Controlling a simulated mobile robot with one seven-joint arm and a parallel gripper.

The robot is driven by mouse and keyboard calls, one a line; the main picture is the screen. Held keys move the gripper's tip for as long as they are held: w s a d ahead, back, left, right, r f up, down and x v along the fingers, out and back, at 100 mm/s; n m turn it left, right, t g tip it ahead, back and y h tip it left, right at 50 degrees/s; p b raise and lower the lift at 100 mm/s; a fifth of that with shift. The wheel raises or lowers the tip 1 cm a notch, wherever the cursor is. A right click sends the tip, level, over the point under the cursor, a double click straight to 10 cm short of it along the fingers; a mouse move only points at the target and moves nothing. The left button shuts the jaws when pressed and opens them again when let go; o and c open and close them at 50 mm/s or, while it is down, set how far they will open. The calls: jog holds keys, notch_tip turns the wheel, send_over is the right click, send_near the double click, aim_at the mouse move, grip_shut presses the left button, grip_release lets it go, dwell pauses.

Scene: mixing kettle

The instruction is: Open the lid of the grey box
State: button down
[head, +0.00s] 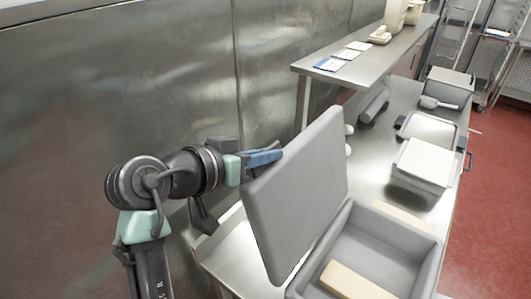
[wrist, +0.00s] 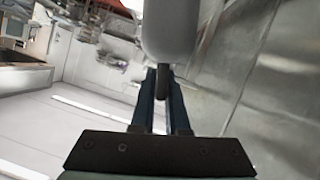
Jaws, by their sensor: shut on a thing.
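The grey box (head: 428,267) stands on the steel counter at the lower right of the head view. Its grey lid (head: 305,185) is raised and stands steeply tilted at the box's left side, so the inside shows. A beige block (head: 352,283) lies in the box. My gripper (head: 268,157) is behind the lid's upper left edge, its blue fingers partly hidden by the lid. In the wrist view my gripper (wrist: 163,82) has its fingers close together on a dark narrow part below a rounded grey shape, which seems to be the lid's edge.
A steel counter (head: 376,175) runs to the back right. It bears a white-lidded container (head: 424,163), a tray (head: 430,130) and a dark grey roll-like thing (head: 375,105). A raised steel shelf (head: 345,72) and a metal wall (head: 120,80) bound the left side.

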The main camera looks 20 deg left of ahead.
jog(key=shift+d, duration=0.1)
dwell(0.8)
jog(key=s+d+r+m+y+b, duration=0.1)
jog(key=s+d, duration=0.1)
jog(key=d, duration=0.3)
jog(key=shift+d+r+m, duration=0.25)
jog(key=shift+d+m, duration=0.05)
jog(key=c, duration=1.2)
grip_release()
jog(key=shift+s, duration=0.1)
jog(key=shift+o, duration=1.4)
jog(key=b+v, duration=0.3)
jog(key=v, duration=1)
jog(key=shift+f, duration=0.2)
